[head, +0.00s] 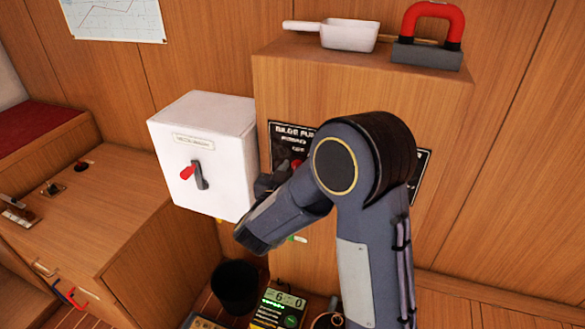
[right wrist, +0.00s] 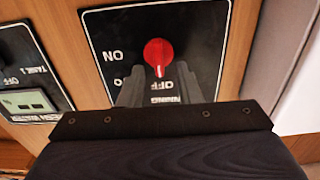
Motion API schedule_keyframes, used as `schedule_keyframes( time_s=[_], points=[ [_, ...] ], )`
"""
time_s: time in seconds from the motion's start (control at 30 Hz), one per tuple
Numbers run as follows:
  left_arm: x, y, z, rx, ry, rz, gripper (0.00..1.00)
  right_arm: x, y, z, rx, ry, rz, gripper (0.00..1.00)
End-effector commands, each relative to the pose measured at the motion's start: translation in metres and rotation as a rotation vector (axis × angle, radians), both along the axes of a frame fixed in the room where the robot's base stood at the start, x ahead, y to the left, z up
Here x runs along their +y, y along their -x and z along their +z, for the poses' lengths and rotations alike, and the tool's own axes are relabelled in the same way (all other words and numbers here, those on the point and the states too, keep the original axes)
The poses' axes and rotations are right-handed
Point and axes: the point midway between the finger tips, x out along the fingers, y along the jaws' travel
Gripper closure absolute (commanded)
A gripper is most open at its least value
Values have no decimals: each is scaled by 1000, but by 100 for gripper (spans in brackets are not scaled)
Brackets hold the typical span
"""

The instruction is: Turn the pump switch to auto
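The bilge pump panel (head: 290,130) is a black plate on the wooden cabinet front, mostly hidden behind my right arm in the head view. In the right wrist view the panel (right wrist: 205,50) carries a red rotary knob (right wrist: 158,50) with a white pointer mark directed down the picture, towards lettering that looks like OFF. ON is printed at upper left; other lettering is partly covered by the fingers. My right gripper (right wrist: 159,78) is in front of the knob, its two grey fingers apart with the knob's pointer end between their tips. Contact cannot be told. My left gripper is out of view.
A white box (head: 200,155) with a red-handled switch stands left of the panel, close to my right gripper. A second black panel (right wrist: 28,60) is beside the pump panel. A scoop (head: 348,35) and a red-handled magnet (head: 430,40) lie on the cabinet top. A dark bin (head: 235,287) stands below.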

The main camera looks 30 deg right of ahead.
Motion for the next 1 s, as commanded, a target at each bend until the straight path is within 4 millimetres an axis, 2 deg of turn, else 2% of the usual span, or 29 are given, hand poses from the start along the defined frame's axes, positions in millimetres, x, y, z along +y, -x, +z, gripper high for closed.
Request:
schedule_keyframes(
  time_s=[0.27,0.5,0.77,1.0],
  points=[
    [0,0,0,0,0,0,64,-2,-2,0,1,-1,0,69],
    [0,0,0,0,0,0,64,-2,-1,0,1,-1,0,99],
    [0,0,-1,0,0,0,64,-2,-1,-1,-4,-5,0,100],
    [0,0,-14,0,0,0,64,-3,-1,-3,-62,-53,0,100]
  ],
)
